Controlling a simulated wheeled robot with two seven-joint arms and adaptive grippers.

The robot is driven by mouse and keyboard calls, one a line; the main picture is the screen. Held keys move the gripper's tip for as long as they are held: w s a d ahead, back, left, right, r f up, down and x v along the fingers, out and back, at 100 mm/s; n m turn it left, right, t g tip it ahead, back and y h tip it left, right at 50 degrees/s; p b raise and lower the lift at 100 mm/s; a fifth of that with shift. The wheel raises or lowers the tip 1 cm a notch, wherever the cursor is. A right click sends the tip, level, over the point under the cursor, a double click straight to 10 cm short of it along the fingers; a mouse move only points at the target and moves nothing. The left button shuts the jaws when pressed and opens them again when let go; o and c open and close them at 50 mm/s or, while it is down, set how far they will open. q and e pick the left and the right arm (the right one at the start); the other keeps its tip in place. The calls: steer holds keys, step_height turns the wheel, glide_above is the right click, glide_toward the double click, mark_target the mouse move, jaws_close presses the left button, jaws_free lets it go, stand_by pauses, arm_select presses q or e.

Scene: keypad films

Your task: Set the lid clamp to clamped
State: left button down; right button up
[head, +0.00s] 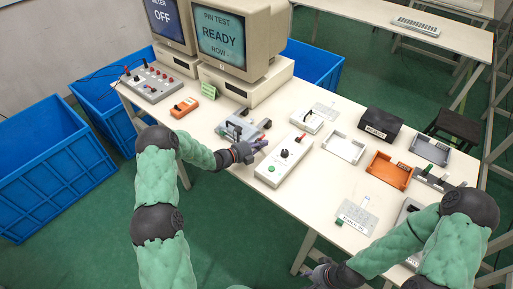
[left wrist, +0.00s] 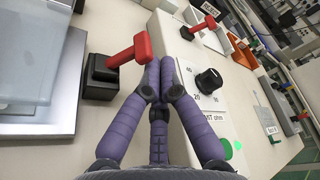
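A grey fixture (head: 238,129) with a flat lid lies on the table; it fills the left edge of the left wrist view (left wrist: 62,85). Beside it stands a black block (left wrist: 98,78) with a red lever (left wrist: 130,50), which I take for the lid clamp. The lever slants up to the right in the left wrist view. My left gripper (left wrist: 160,68) has its purple fingers drawn together, tips close by the lever's free end; I cannot tell whether they touch. In the head view it (head: 260,146) is between fixture and white box. My right gripper (head: 322,272) is low, beyond the table's front edge.
A white box (head: 270,179) with a black knob (left wrist: 209,80), a red toggle (left wrist: 198,27) and a green button stands right of the left gripper. Two monitors (head: 232,42) and a grey switch panel (head: 160,85) are behind. Trays, including an orange one (head: 389,170), lie to the right.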

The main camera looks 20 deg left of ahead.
arm_select(q)
steer(key=shift+w+a+r+n+h+p, duration=0.2)
steer(key=shift+r+n+h+p, duration=0.1)
steer(key=shift+n+p, duration=0.3)
arm_select(e)
steer(key=shift+r, duration=0.55)
arm_select(q)
steer(key=shift+a+r+n+t, duration=0.2)
steer(key=shift+n+t, duration=0.1)
steer(key=shift+n, duration=0.2)
steer(key=shift+w+a+r+n+h+p, duration=0.1)
steer(key=shift+a+r+n+h+p, duration=0.1)
steer(key=shift+n+h+p, duration=0.35)
steer(key=n, duration=0.1)
steer(key=a+n, duration=0.1)
steer(key=n, duration=0.1)
steer(key=shift+w+r+t, duration=0.15)
steer(key=shift+w+t, duration=0.05)
steer(key=shift+t, duration=0.2)
steer(key=shift+w+a+r+n+t+h, duration=0.1)
steer(key=shift+w+a+n+t+h, duration=0.15)
steer(key=shift+n, duration=0.6)
steer(key=shift+a+r+n+t+h, duration=0.1)
steer(key=shift+a+n+t, duration=0.2)
steer(key=shift+n, duration=0.5)
arm_select(e)
steer(key=shift+r, duration=0.55)
arm_select(q)
steer(key=shift+s+a, duration=0.1)
steer(key=shift+s, duration=0.05)
